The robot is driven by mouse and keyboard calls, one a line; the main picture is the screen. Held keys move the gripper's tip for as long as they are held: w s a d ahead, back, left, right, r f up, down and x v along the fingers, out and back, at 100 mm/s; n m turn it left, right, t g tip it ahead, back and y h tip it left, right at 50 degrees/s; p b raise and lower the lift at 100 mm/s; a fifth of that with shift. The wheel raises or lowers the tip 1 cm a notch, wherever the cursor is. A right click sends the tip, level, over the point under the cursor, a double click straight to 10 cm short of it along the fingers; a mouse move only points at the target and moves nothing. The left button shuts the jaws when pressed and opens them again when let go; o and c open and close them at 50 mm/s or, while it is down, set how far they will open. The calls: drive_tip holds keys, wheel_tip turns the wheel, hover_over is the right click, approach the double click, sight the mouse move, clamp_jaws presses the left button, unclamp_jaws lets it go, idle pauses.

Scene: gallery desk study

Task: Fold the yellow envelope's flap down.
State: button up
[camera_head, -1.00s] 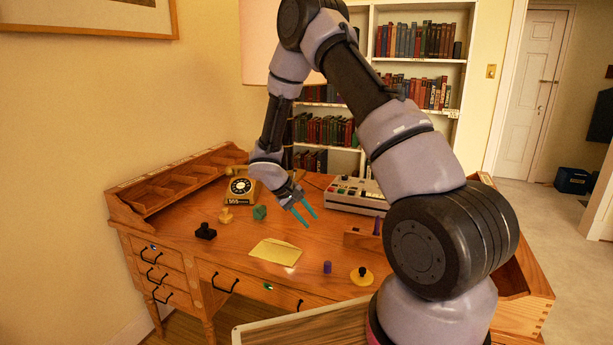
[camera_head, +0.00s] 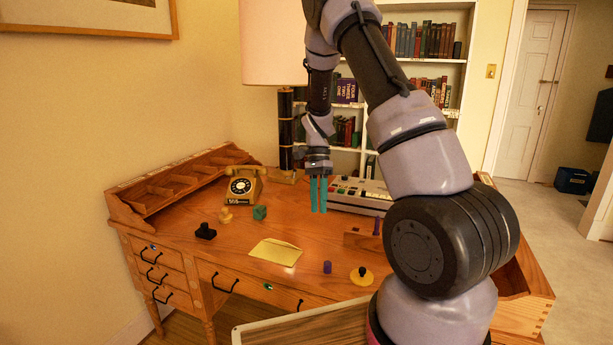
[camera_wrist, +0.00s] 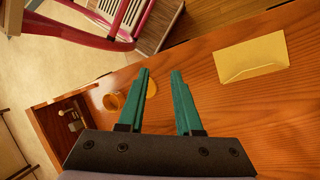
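The yellow envelope (camera_head: 275,253) lies flat on the wooden desk near its front edge. It also shows at the upper right in the wrist view (camera_wrist: 252,58), with a crease near its lower long side. Whether the flap stands up at all is too small to tell. My gripper (camera_head: 318,209) hangs above the desk, behind and to the right of the envelope, with its teal fingers pointing down. In the wrist view, the fingers (camera_wrist: 161,72) are apart with nothing between them. They do not touch the envelope.
A black stamp (camera_head: 205,231), a green block (camera_head: 260,212) and a yellow telephone (camera_head: 243,186) stand left and behind. A purple cylinder (camera_head: 327,267) and a yellow knobbed disc (camera_head: 361,275) stand to the right. A button console (camera_head: 361,196) and lamp (camera_head: 286,135) are at the back.

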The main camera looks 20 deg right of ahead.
drive_tip(key=w+a+r+m+t+y, duration=0.1)
drive_tip(key=w+r+m+t+y, duration=0.2)
drive_tip(key=w+r+m+y, duration=0.2)
drive_tip(key=shift+w+a+r+t, duration=0.3)
drive_tip(key=shift+w+a+r, duration=0.05)
drive_tip(key=shift+w+r, duration=0.4)
drive_tip(key=shift+f, duration=0.1)
